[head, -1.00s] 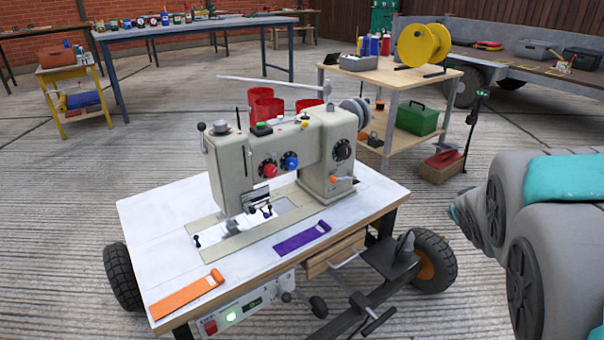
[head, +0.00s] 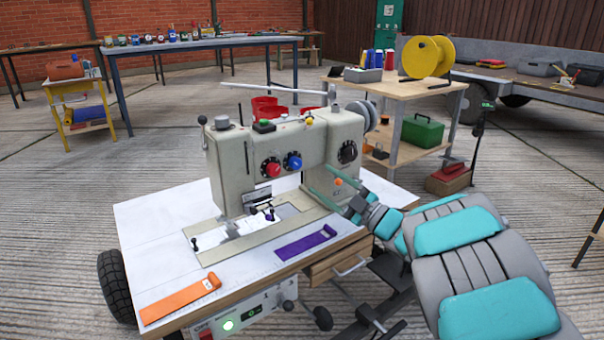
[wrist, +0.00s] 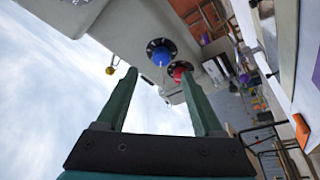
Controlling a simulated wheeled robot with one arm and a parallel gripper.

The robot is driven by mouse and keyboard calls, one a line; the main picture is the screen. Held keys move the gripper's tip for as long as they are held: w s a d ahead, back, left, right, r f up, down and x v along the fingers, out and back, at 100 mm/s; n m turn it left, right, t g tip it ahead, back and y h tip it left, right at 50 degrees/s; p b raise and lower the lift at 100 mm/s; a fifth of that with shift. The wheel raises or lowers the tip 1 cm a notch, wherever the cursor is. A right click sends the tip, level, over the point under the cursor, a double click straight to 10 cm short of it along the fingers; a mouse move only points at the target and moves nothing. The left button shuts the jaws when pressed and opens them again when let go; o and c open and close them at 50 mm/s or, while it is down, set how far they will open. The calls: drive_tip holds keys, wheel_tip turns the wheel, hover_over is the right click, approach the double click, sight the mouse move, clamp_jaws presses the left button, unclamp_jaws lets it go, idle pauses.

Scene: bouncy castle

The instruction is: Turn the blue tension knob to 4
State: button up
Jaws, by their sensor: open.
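The blue tension knob (head: 294,162) sits on the front face of the beige sewing machine (head: 229,170), right of a red knob (head: 273,169). Each has a dark dial ring, whose numbers are too small to read. My gripper (head: 320,180) is open and empty, right of and below the blue knob, in front of the machine's right column. In the wrist view the blue knob (wrist: 161,55) shows beyond the gap between my fingertips (wrist: 159,72), apart from them. The red knob (wrist: 180,71) appears near the right finger.
A black dial (head: 348,152) and a small orange part (head: 338,182) are on the machine's right column, close to my fingers. An orange strip (head: 180,298) and a purple strip (head: 305,244) lie on the white tabletop (head: 145,235). A wooden shelf cart (head: 392,82) stands behind.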

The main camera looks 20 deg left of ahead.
sight(298, 165)
drive_tip(key=x, duration=0.7)
drive_tip(key=shift+a+r+b, duration=0.1)
drive_tip(key=shift+a+b, duration=0.3)
drive_tip(key=shift+a, duration=0.05)
clamp_jaws()
